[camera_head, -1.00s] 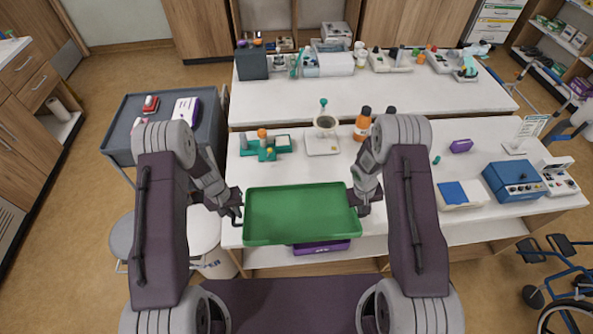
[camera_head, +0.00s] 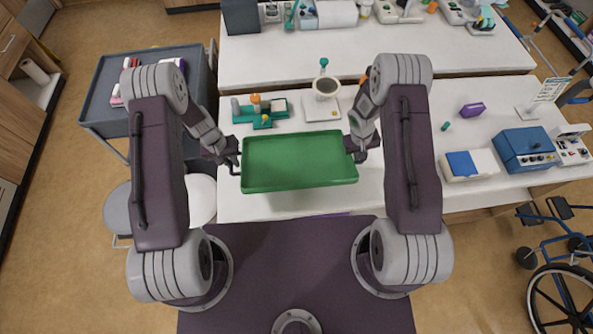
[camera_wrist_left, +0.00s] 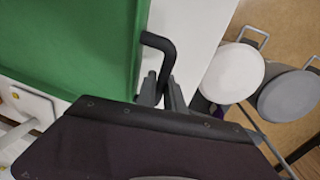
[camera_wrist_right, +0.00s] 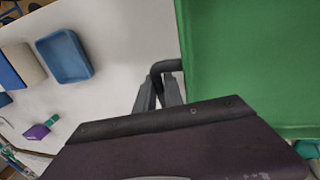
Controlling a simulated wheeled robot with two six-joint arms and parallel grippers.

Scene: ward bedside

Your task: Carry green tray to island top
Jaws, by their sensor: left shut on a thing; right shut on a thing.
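The green tray (camera_head: 299,161) is empty and held between my two grippers in the head view, over the front part of the white island top (camera_head: 240,208). Whether it touches the top I cannot tell. My left gripper (camera_head: 235,160) is shut on the tray's left handle, a dark bar that shows in the left wrist view (camera_wrist_left: 160,45). My right gripper (camera_head: 355,150) is shut on the right handle, seen in the right wrist view (camera_wrist_right: 163,67). The tray's green floor also shows in both wrist views.
Behind the tray stand a teal rack with bottles (camera_head: 262,110) and a white scale with a bowl (camera_head: 323,100). Round stools (camera_head: 201,198) stand left.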

